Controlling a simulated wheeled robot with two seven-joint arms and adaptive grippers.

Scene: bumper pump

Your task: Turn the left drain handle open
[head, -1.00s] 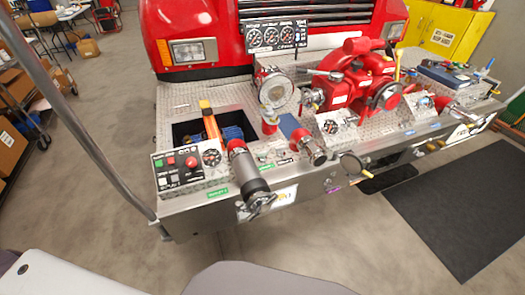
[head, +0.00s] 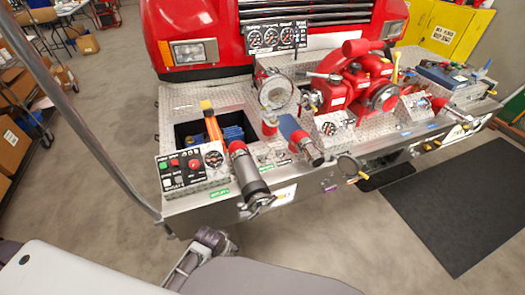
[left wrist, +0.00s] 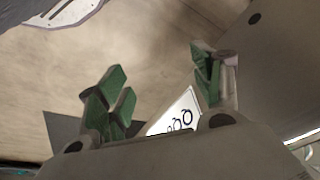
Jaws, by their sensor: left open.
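The bumper pump deck (head: 183,100) stands in front of the red truck. A grey outlet pipe with a red collar (head: 247,172) sticks out at its left front, with a dark lever-like fitting (head: 258,203) at its end. I cannot tell for sure which part is the left drain handle. My left gripper (head: 205,248) is at the bottom of the head view, below and in front of the deck's left corner, apart from it. In the left wrist view its green-padded fingers (left wrist: 160,85) are spread with nothing held between them. My right gripper is not in view.
A control box with buttons (head: 190,168) sits at the deck's left front. A grey rail pole (head: 85,120) runs down to the left corner. A second capped outlet (head: 308,150) is further right. The floor in front is clear, with a dark mat (head: 460,205) at right.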

